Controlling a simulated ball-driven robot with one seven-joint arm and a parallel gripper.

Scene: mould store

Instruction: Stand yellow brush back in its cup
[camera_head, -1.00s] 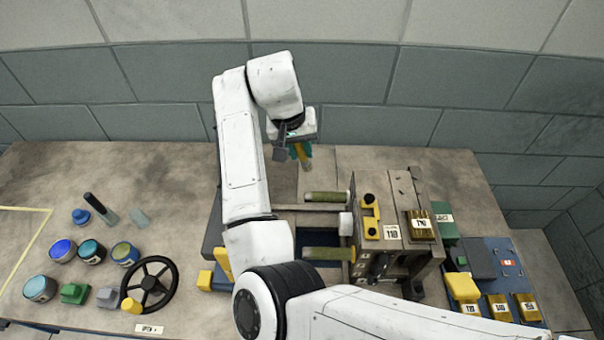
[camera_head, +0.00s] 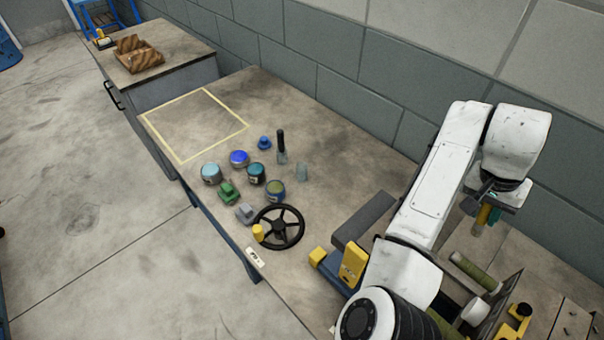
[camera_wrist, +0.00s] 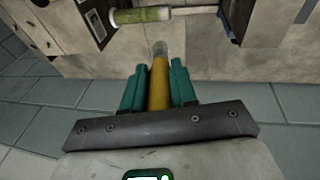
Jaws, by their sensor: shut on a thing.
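My gripper (camera_wrist: 158,74) has teal fingers shut on the yellow brush (camera_wrist: 159,92). In the wrist view the brush lies between the two fingers, with a pale grey end past their tips. In the head view the yellow brush (camera_head: 481,217) hangs below my gripper (camera_head: 488,212), over the bench's right part. A clear, empty-looking cup (camera_head: 302,173) stands on the bench, well left of my gripper. A similar clear vessel (camera_head: 282,157) beside it holds a dark, upright thing. I cannot tell for certain which one is the brush's cup.
Several paint tins (camera_head: 257,173) and a green block (camera_head: 229,194) stand left of the clear cup. A black handwheel (camera_head: 280,228) lies in front. A roller machine (camera_head: 470,269) stands under my arm. A yellow-taped area (camera_head: 196,122) is bare. A wooden tray (camera_head: 140,62) sits farther left.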

